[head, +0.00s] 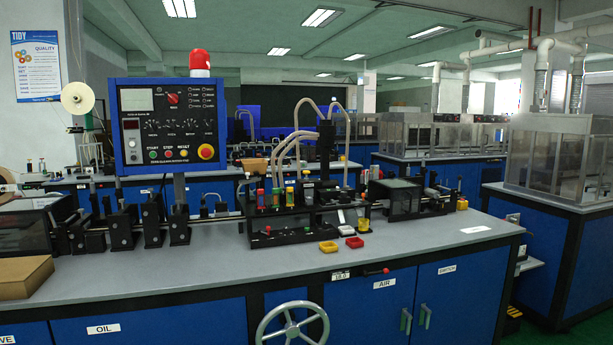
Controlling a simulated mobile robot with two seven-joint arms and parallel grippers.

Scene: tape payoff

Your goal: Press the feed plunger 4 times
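No part is clearly marked as the feed plunger, so I cannot tell which one it is. A small red-ended part (385,270) sits at the front edge of the bench, right of a small white counter plate (340,275) that seems to read 18.0. A black machine unit (290,230) with coloured cylinders and hoses stands in the middle of the bench. A white tape reel (77,98) is raised at the left. Neither of my grippers is in view.
The grey bench top (220,263) is clear along its front middle. A blue control panel (170,125) stands on a post. A yellow tray (328,247) and a red tray (355,242) lie near the unit. A cardboard box (25,277) is at left. A handwheel (292,312) is below.

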